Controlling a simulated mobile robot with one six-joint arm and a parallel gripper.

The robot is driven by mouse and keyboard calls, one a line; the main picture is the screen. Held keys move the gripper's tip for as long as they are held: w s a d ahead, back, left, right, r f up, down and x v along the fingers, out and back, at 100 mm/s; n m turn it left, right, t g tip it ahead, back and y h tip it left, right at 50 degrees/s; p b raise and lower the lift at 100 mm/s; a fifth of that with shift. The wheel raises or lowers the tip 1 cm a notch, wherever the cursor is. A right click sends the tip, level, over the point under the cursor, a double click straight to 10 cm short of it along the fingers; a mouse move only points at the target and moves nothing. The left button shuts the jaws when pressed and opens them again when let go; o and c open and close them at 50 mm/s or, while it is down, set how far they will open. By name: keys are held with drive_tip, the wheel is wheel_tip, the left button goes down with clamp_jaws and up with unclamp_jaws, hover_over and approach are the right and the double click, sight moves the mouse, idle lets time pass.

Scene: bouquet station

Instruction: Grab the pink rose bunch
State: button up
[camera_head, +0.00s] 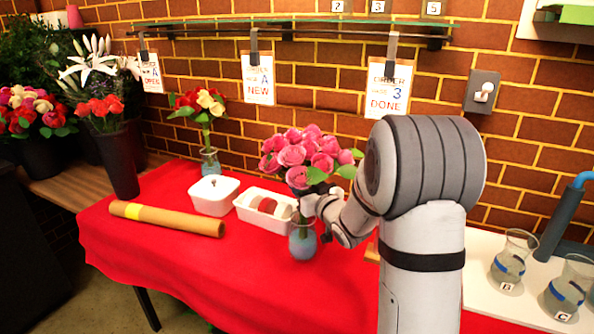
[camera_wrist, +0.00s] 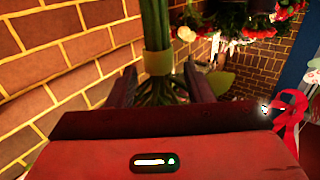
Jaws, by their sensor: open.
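The pink rose bunch (camera_head: 308,156) stands upright in a small blue-grey glass vase (camera_head: 302,242) on the red-covered table. In the wrist view its green stems (camera_wrist: 155,25), bound by a tan band (camera_wrist: 158,62), rise between the two dark fingers of my gripper (camera_wrist: 160,88). The fingers are apart, one on each side of the stems, with gaps visible. In the head view my gripper (camera_head: 325,215) is at the stems just below the blooms, and my arm hides part of it.
A white tray of ribbon rolls (camera_head: 264,208), a white lidded box (camera_head: 213,194) and a brown paper roll (camera_head: 166,218) lie left of the vase. A red and yellow bunch (camera_head: 203,105) stands behind. Glass vases (camera_head: 511,262) stand at right. The table's front left is clear.

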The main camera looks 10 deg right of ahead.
drive_tip(key=shift+w+a, duration=0.1)
drive_tip(key=shift+w, duration=0.2)
drive_tip(key=shift+c, duration=0.4)
drive_tip(key=shift+r, duration=0.1)
clamp_jaws()
